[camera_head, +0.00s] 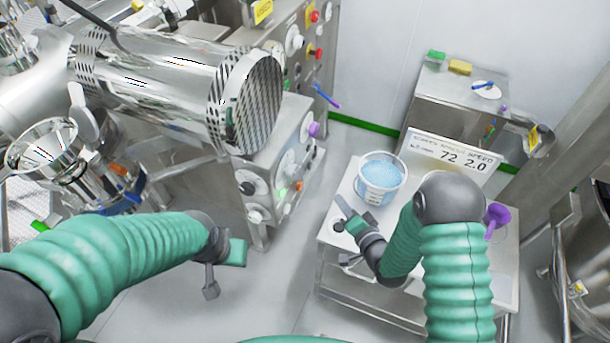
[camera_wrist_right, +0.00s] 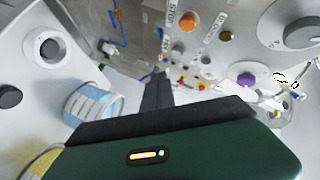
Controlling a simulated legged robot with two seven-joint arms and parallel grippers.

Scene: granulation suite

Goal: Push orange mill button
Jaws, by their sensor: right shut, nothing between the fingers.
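The steel mill's control panel (camera_head: 297,160) is at the centre of the head view, with knobs and coloured buttons. A small orange button (camera_head: 299,186) sits low on it. In the right wrist view an orange button (camera_wrist_right: 187,22) shows beside a STOP label, above my fingertips; I cannot tell if it is the same button. My right gripper (camera_head: 344,212) is shut and empty, over the cart's left edge, to the right of the panel and apart from it. Its dark fingers (camera_wrist_right: 157,92) point toward the panel in the wrist view. My left gripper (camera_head: 212,280) hangs below the mill, touching nothing.
A steel cart (camera_head: 328,237) bears a bucket of blue granules (camera_head: 382,178), close behind my right gripper. A purple scoop (camera_head: 497,216) and a sign reading 72 and 2.0 (camera_head: 454,157) are at its right. Open floor (camera_head: 275,262) lies between the grippers.

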